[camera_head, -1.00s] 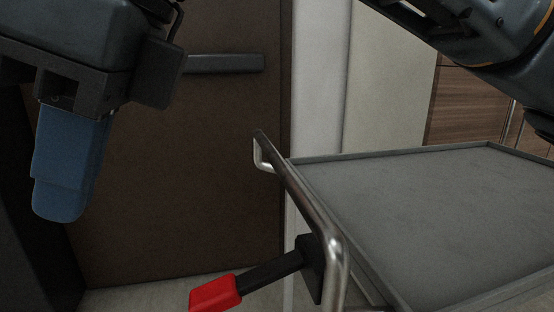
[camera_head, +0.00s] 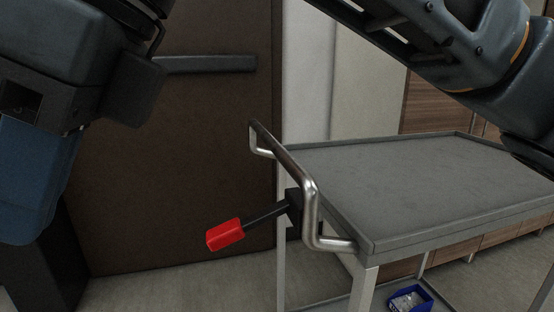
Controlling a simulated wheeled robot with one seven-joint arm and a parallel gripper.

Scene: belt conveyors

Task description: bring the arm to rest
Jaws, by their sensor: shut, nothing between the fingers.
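My dark arm links cross the upper right, over the far part of the cart top in the picture.
A cart with a bare grey top (camera_head: 410,185) stands at right. Its metal handle (camera_head: 311,205) and a red-ended lever (camera_head: 226,235) stick out leftward. A brown door (camera_head: 190,170) with a dark bar (camera_head: 210,64) stands behind.

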